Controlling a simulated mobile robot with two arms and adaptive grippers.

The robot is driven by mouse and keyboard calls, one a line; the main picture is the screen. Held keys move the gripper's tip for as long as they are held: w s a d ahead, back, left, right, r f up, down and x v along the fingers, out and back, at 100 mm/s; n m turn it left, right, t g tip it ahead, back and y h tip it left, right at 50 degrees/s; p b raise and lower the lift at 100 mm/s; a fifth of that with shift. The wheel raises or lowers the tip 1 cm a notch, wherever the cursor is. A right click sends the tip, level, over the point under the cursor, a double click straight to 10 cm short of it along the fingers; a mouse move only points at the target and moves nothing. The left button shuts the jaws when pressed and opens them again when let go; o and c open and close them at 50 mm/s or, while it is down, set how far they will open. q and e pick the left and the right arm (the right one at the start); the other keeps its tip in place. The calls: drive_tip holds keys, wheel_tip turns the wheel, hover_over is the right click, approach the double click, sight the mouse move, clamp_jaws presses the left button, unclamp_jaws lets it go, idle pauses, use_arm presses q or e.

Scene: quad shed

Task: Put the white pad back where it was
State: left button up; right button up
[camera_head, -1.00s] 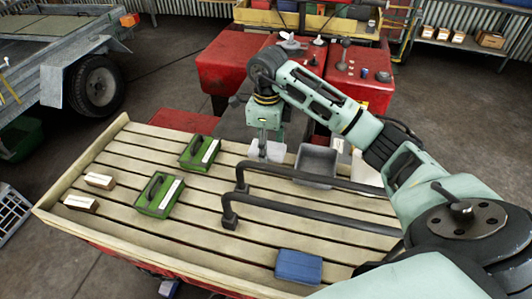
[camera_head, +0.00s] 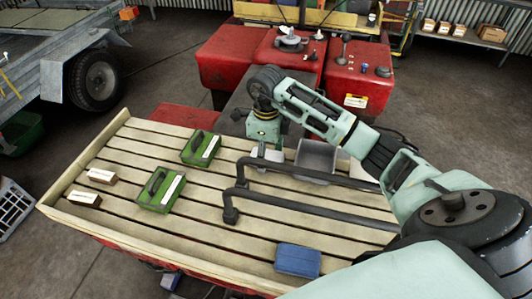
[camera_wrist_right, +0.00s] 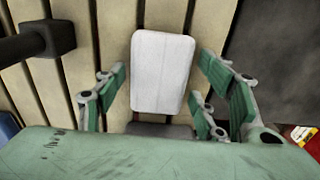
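The white pad (camera_head: 272,155) lies at the far side of the slatted bench, partly hidden by my right gripper (camera_head: 262,149) above it. In the right wrist view the white pad (camera_wrist_right: 162,72) shows as a rounded rectangle between the fingers of my right gripper (camera_wrist_right: 163,85). The fingers are spread, with a gap on each side of the pad. I cannot tell exactly how high the fingertips are above the slats. My left gripper is not in view.
A grey tray (camera_head: 316,158) stands just right of the pad. Black bent rails (camera_head: 310,205) run across the bench.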

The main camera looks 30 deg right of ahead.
sight(266, 156)
drive_tip(key=shift+o, duration=0.2)
drive_tip(key=shift+r, duration=0.1)
drive_tip(key=shift+r, duration=0.2)
wheel_tip(266, 156, up, 12)
drive_tip(key=b, duration=0.2)
drive_tip(key=shift+f, duration=0.15)
idle(0.4)
